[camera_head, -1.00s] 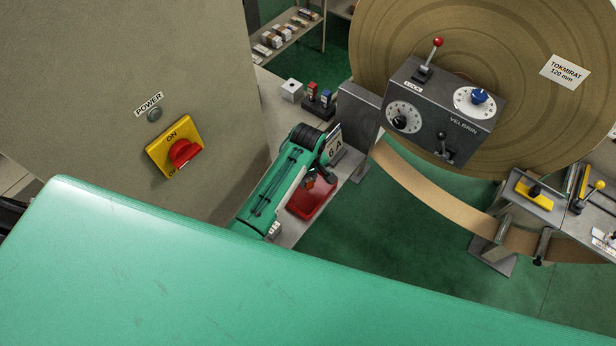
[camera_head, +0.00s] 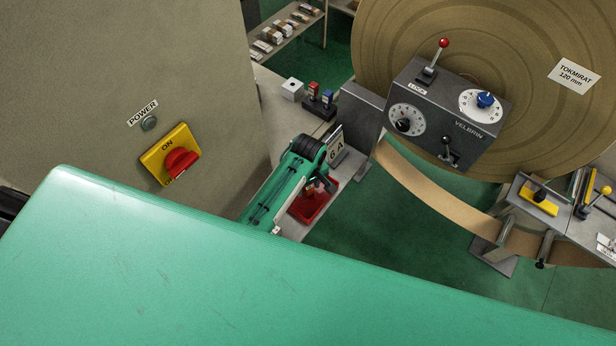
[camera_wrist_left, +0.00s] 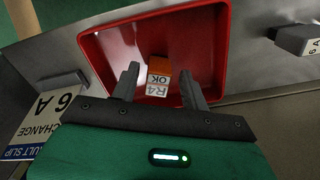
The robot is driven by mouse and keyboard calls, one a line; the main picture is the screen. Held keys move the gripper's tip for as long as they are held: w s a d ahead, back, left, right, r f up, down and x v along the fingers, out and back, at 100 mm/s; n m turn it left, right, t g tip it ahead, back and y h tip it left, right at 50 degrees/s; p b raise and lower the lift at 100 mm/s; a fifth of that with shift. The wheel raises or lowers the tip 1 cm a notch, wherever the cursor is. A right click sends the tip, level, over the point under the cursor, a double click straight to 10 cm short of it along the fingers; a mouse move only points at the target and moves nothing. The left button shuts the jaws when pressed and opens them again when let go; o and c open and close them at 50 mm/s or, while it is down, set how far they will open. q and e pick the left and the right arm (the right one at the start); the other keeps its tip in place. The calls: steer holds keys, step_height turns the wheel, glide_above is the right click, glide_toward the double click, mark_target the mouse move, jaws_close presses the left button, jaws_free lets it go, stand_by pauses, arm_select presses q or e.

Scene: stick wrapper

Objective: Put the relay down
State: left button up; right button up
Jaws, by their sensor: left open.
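The relay (camera_wrist_left: 158,76), a small block with an orange top and a white face marked "R4 OK", sits in the red tray (camera_wrist_left: 216,22) in the left wrist view. The red tray also shows in the head view (camera_head: 318,211), where the relay is too small to make out. My left gripper (camera_wrist_left: 160,74) is open, with one finger on either side of the relay and a visible gap at each side. In the head view my left gripper (camera_head: 322,187) is over the tray. My right gripper is not in view.
A "6 A" sign (camera_wrist_left: 48,118) stands beside the tray. A grey block marked "6 A" (camera_wrist_left: 298,40) is on the other side. Red and blue parts (camera_head: 319,99) and a white cube (camera_head: 292,89) lie farther back on the bench. A control box (camera_head: 447,110) stands to the right.

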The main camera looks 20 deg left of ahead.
mark_target(308, 188)
arm_select(q)
step_height(308, 188, up, 11)
steer(key=b, duration=0.3)
steer(key=shift+r, duration=0.2)
steer(key=shift+s+d+f, duration=0.1)
steer(key=shift+s, duration=0.05)
